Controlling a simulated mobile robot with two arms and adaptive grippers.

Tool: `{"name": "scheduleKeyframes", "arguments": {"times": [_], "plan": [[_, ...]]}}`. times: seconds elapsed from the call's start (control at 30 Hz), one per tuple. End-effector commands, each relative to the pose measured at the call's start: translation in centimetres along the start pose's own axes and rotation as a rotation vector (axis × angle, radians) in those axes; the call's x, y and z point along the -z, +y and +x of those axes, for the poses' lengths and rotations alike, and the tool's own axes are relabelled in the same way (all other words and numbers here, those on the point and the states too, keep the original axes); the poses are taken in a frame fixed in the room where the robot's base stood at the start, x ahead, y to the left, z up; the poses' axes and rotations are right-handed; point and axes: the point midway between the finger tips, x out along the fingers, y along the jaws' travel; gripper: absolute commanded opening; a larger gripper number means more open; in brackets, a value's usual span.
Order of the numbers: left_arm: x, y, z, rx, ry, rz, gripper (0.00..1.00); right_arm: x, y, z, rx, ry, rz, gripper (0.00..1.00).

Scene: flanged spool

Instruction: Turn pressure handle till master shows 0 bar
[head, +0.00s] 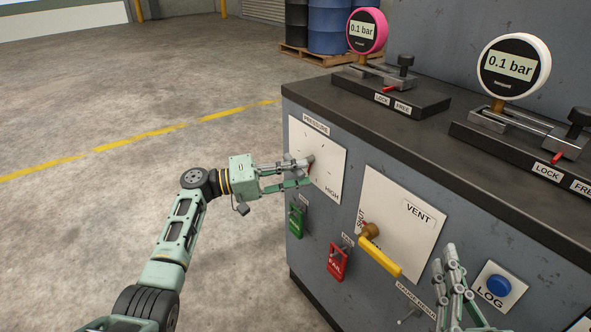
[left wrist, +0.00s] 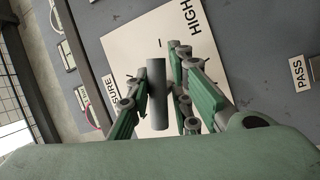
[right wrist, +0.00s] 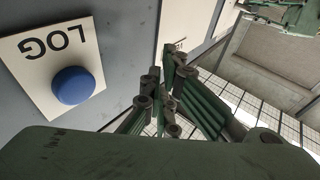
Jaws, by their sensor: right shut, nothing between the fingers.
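The grey pressure handle (left wrist: 157,95) stands on the white PRESSURE plate (head: 322,141). My left gripper (head: 305,170) is at this plate, its fingers on either side of the handle in the left wrist view; whether both press on it is unclear. A pink gauge (head: 367,31) and a white gauge (head: 513,67) both read 0.1 bar; I cannot tell which is the master. My right gripper (head: 450,255) is shut and empty, in front of the cabinet between the VENT plate and the LOG button.
A yellow vent lever (head: 380,256) sticks out of the VENT plate (head: 424,237). A blue LOG button (head: 498,286) is to the right. The floor to the left is clear.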

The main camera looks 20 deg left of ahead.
Motion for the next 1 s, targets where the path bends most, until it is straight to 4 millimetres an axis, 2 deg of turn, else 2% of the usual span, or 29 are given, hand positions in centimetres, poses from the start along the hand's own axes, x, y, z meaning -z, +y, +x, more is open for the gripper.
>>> {"name": "scheduleKeyframes", "arguments": {"times": [0.03, 0.2, 0.57, 0.67, 1.0], "plan": [[-0.1, 0.0, 0.1, -0.002, -0.003, 0.0, 0.24, 0.0, 0.0, 0.0, 0.0, 0.0, 0.0, 0.0], [0.0, 0.0, 0.1, -0.001, -0.001, 0.001, 0.38, 0.0, 0.0, 0.0, 0.0, 0.0, 0.0, 0.0], [0.1, 0.0, -0.5, 0.001, 0.002, 0.001, 0.38, 0.0, -0.1, 0.1, 0.002, 0.001, 0.0, 0.0], [0.1, -0.1, -1.7, 0.003, 0.003, 0.0, 0.38, 0.0, -0.1, 0.1, 0.002, 0.001, 0.0, 0.0], [0.0, -0.1, -8.7, 0.002, 0.002, 0.0, 0.38, 0.0, 0.0, 0.0, 0.001, 0.0, 0.0, 0.0]]}}
